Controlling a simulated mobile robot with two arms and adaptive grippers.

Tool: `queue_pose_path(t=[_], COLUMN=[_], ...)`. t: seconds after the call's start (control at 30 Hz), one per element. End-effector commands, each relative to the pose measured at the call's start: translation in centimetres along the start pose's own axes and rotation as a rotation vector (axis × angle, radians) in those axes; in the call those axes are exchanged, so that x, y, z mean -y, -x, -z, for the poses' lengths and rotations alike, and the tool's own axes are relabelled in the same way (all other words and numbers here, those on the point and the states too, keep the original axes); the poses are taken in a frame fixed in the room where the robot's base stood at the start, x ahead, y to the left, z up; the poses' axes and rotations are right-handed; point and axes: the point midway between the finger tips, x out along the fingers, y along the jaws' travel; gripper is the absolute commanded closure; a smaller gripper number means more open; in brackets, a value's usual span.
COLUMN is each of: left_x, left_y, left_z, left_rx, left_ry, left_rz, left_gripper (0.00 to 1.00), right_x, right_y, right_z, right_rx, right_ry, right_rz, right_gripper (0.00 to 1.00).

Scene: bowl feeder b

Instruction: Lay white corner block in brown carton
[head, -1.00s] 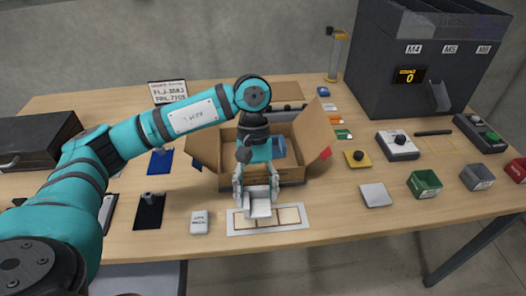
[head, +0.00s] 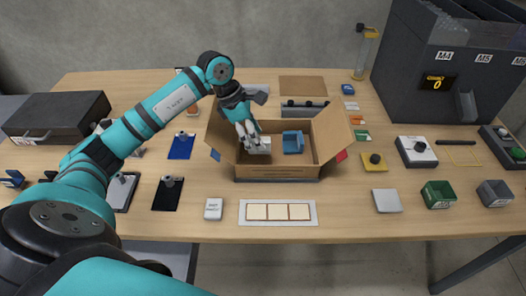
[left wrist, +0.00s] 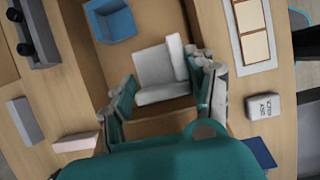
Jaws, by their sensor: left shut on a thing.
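The white corner block (head: 262,147) is inside the brown carton (head: 277,172), in its left part. My left gripper (head: 250,138) reaches down into the carton from the left and is shut on the block. In the left wrist view the L-shaped white block (left wrist: 160,70) sits between the two fingers of my left gripper (left wrist: 164,82). Whether the block touches the carton floor I cannot tell. My right gripper is not in view.
The carton's flaps (head: 333,133) stand open at its sides. In front lies a white tray with cream squares (head: 249,212), and a small white labelled box (head: 213,209) beside it. Clipboards (head: 168,192) lie to the left. A grey feeder (head: 425,75) stands at the right.

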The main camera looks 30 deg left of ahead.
Motion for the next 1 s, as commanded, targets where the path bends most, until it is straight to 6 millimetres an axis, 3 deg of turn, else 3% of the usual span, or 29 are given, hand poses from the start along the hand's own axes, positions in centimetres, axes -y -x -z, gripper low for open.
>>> queue_pose_path(t=[0.5, 0.87, 0.9, 1.0], left_x=[0.1, 0.0, 0.0, 0.0], left_y=[-5.6, -6.2, -6.1, -6.1], left_z=[2.3, 2.6, 2.5, 2.5], left_rx=[0.001, 0.000, 0.001, 0.001], left_ry=[0.000, -0.003, -0.003, -0.003], left_rz=[0.004, 0.000, 0.000, 0.000], left_gripper=[0.70, 0.70, 0.39, 0.26], right_x=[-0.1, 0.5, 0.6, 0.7], right_y=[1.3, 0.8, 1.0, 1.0], right_z=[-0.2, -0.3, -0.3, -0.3], right_rx=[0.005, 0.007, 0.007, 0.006], right_ry=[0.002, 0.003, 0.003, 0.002], right_rz=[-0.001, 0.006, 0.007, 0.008], right_gripper=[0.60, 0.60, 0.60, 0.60])
